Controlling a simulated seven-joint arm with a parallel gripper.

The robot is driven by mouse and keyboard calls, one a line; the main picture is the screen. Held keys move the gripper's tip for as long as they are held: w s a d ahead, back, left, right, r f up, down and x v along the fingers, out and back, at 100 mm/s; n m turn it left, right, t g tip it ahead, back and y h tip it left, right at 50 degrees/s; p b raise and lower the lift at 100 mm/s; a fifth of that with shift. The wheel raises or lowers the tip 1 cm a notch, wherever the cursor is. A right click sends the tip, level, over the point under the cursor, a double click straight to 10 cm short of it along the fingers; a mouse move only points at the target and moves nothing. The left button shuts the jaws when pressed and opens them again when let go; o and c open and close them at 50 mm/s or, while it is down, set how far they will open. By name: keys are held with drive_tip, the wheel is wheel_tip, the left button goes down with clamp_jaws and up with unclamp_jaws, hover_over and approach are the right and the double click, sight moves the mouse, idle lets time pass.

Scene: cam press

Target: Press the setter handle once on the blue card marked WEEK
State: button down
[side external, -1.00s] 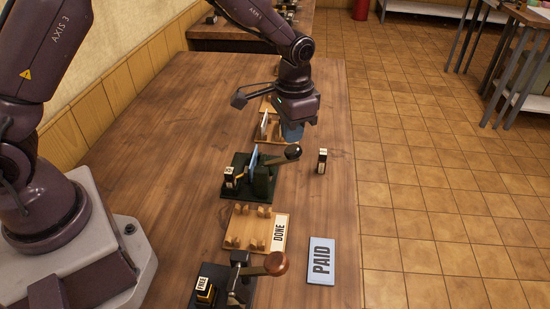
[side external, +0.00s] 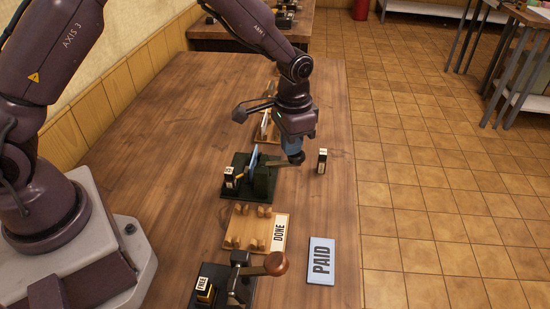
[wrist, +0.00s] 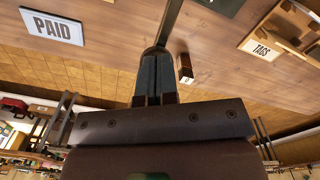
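The dark green setter (side external: 263,181) stands on the table with a blue card (side external: 254,157) upright in it; the card's marking cannot be read. Its handle ends in a dark round knob (side external: 297,159) on the right side. My gripper (side external: 294,150) points down with its fingertips at the top of the knob, seemingly touching it. In the wrist view the fingers (wrist: 155,60) are side by side and shut, with the handle lever (wrist: 170,22) running away beyond the tips. The fingers partly hide the knob there.
A small dark block with a pale label (side external: 321,161) stands close right of the knob. A wooden DONE rack (side external: 244,228), a PAID card (side external: 321,261) and a second press with a brown knob (side external: 276,264) are nearer. A TAGS rack (wrist: 262,48) lies beyond.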

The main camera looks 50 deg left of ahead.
drive_tip(key=shift+f, duration=0.85)
drive_tip(key=shift+r, duration=2.25)
drive_tip(key=shift+r, duration=0.1)
wheel_tip(320, 180, up, 5)
